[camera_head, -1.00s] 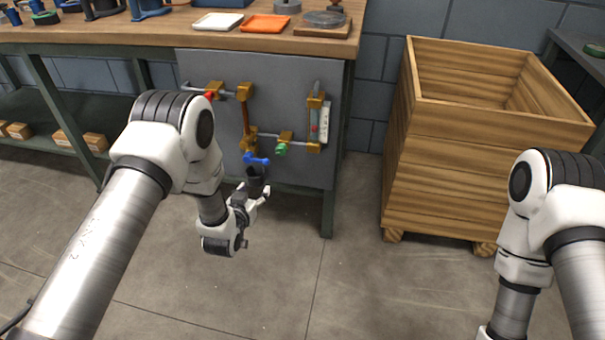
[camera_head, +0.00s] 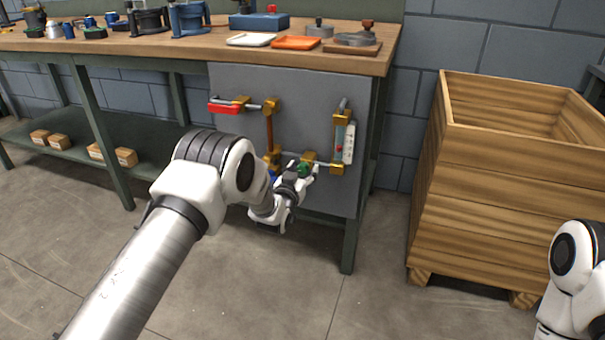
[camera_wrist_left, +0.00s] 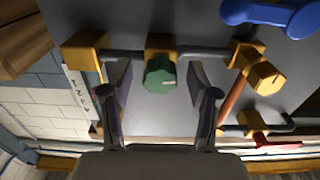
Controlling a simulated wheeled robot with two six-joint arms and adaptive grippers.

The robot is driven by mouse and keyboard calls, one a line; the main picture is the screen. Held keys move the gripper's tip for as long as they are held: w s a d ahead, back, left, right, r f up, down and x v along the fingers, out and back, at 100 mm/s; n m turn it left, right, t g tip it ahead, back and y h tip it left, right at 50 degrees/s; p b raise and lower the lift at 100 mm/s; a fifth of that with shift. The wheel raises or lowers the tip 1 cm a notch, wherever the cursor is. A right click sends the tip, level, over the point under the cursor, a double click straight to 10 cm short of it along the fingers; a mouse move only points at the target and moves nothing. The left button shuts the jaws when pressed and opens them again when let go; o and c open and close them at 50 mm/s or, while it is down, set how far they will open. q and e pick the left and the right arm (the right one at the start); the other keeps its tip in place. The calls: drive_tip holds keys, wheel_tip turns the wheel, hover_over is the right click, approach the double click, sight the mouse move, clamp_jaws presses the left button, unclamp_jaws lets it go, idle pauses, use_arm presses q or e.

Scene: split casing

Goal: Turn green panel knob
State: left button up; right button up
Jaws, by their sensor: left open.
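The green knob (camera_head: 304,169) sits on a brass valve on the lower pipe of the grey panel (camera_head: 237,136). In the left wrist view the green knob (camera_wrist_left: 160,75) shows whole, between the two fingers and a little beyond their tips. My left gripper (camera_head: 303,174) is open in front of the knob, and it also shows in the left wrist view (camera_wrist_left: 160,82). I see no contact between the fingers and the knob. My right gripper is out of view; only part of my right arm shows at the right edge.
A blue handle (camera_wrist_left: 270,15) is close by on the panel. The bench top (camera_head: 220,50) holds trays and tools. A wooden crate (camera_head: 500,190) stands right of the panel, with floor between.

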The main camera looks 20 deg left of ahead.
use_arm(q)
clamp_jaws()
drive_tip(key=shift+r+n+p, duration=0.15)
drive_tip(key=shift+n+p, duration=0.35)
drive_tip(key=shift+n, duration=1.1)
unclamp_jaws()
